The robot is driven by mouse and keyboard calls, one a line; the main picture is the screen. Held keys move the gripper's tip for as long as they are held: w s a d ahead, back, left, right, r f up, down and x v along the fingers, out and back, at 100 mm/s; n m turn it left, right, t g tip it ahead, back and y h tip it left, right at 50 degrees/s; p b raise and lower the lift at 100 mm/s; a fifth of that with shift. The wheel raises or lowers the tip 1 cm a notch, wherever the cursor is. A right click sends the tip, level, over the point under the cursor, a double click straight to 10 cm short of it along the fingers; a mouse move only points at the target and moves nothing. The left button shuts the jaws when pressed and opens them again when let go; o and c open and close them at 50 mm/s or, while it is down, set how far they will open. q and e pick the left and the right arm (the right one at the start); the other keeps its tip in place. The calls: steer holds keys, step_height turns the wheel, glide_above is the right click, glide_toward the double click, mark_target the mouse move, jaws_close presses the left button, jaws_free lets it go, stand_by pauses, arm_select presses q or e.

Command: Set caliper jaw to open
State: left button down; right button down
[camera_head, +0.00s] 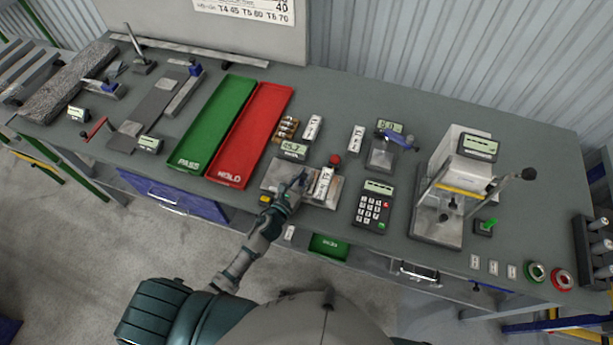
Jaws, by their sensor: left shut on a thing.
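A measuring station with a grey plate (272,172) and a small lit display (293,150) sits at the front middle of the bench; I take it to be the caliper. My left gripper (291,188) reaches over its front edge and is shut at a small dark blue part (301,177), which looks like its movable jaw. The gripper hides much of this part, and I cannot tell how wide the jaw stands. A white labelled block (323,182) stands just right of the gripper. My right gripper is not in view.
Green (215,120) and red (252,130) trays lie left of the station. A red button (335,160), a keypad (374,205), a blue-topped gauge (396,140) and a white press-like machine (461,165) stand to the right. The back right of the bench is clear.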

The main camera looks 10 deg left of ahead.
arm_select(q)
steer(key=shift+w+a, duration=0.1)
steer(key=shift+a, duration=1.25)
steer(key=c, duration=1.2)
jaws_free()
steer(key=shift+c, duration=0.2)
steer(key=v, duration=1.2)
